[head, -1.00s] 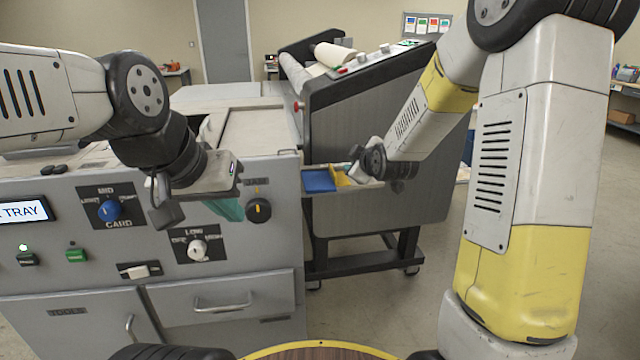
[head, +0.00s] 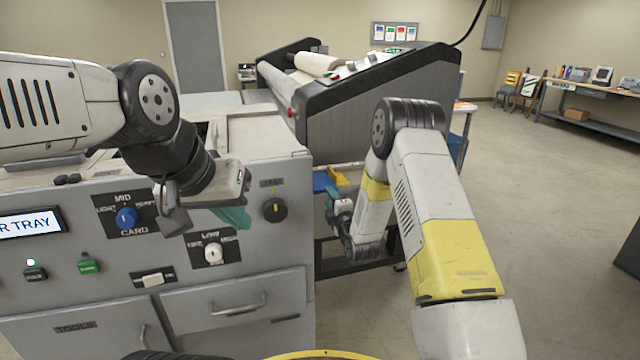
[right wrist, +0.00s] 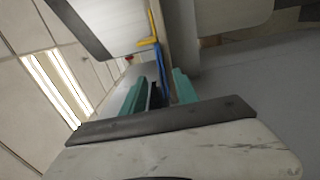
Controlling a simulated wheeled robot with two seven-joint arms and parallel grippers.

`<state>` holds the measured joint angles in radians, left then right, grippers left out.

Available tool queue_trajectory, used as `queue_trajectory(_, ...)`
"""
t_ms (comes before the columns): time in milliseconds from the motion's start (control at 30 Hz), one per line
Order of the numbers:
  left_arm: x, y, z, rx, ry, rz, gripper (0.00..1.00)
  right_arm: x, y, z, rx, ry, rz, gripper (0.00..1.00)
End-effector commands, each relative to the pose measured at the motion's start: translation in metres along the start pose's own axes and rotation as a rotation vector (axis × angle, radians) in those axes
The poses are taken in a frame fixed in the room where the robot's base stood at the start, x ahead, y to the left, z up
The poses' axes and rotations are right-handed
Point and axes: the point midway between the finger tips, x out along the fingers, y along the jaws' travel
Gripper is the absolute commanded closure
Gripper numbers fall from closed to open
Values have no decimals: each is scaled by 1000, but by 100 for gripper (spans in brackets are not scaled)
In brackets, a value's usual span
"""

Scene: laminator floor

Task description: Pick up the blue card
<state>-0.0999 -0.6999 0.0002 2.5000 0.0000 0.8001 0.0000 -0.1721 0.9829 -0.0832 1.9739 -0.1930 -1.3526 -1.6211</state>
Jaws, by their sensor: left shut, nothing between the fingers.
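No separate blue card can be made out for certain. A flat blue piece (head: 323,181) shows beside a yellow piece (head: 339,177) at the low shelf between the grey cabinet and the roller machine; I cannot tell whether it is a card or a bin. My right gripper (head: 332,193) is just below and in front of these pieces. In the right wrist view its teal fingers (right wrist: 157,92) stand apart, with a dark shape between or behind them and a blue strip (right wrist: 161,62) beyond. My left gripper (head: 235,218) is shut and empty in front of the cabinet panel.
The grey cabinet (head: 235,280) with knobs, buttons and drawers fills the left. The dark-sided roller machine (head: 375,100) stands behind my right arm. Open floor (head: 540,200) lies to the right, with a workbench (head: 590,90) at the far wall.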

Motion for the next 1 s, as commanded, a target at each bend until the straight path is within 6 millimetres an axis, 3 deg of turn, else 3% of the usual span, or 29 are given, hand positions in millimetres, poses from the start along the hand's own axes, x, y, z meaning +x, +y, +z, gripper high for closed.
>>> queue_trajectory(233, 0, 0, 0, 0, 0, 0, 100, 36, -2, 0, 1, -1, 1, 64)
queue_trajectory(533, 0, 0, 0, 0, 0, 0, 100, 41, -2, -1, 1, -1, -2, 64)
queue_trajectory(733, 0, 0, 0, 0, 0, 0, 100, 41, -2, -1, 1, -1, -1, 100)
queue_trajectory(1000, 0, 0, 0, 0, 0, 0, 100, 41, -2, -1, 1, -1, -2, 100)
